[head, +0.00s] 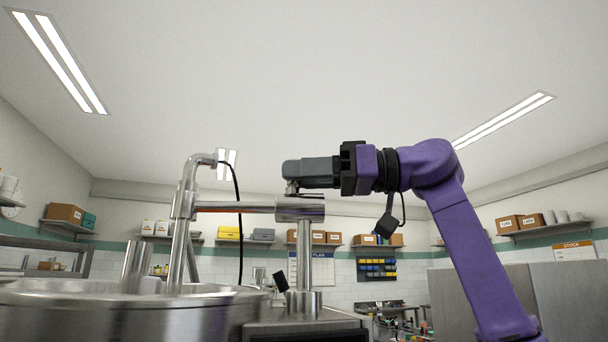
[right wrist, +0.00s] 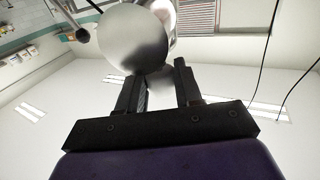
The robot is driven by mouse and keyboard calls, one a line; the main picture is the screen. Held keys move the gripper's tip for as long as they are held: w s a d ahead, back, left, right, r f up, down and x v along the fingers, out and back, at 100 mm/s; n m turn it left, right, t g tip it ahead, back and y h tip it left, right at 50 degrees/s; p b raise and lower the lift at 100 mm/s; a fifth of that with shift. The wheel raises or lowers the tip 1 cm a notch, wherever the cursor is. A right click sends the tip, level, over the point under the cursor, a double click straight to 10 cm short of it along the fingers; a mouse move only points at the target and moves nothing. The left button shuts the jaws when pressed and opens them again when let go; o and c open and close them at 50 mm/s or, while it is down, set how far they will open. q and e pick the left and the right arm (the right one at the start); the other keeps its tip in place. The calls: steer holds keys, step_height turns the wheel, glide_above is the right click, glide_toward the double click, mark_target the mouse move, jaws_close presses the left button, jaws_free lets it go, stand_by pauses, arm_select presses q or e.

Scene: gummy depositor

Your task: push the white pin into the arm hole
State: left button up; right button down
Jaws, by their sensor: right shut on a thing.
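My right gripper (head: 298,171) reaches in from the right, level, above the steel cylinder (head: 300,208) at the end of the horizontal steel arm (head: 235,207). It is shut on a small pale piece that looks like the pin (head: 292,187), upright between the fingertips and the top of the cylinder. Most of the pin is hidden by the fingers, and how deep it sits cannot be seen. In the right wrist view the fingers (right wrist: 158,88) stand beside a round steel end face (right wrist: 135,40). The arm hole itself is not visible. My left gripper is out of view.
A large steel kettle (head: 120,315) fills the lower left, with an upright pipe (head: 184,200) and a hanging black cable (head: 238,215). A steel post (head: 304,265) stands under the cylinder. Wall shelves with boxes are far behind. The space above is clear.

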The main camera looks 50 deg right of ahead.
steer(key=c, duration=0.7)
jaws_free()
steer(key=v, duration=1)
steer(key=shift+s+d, duration=0.2)
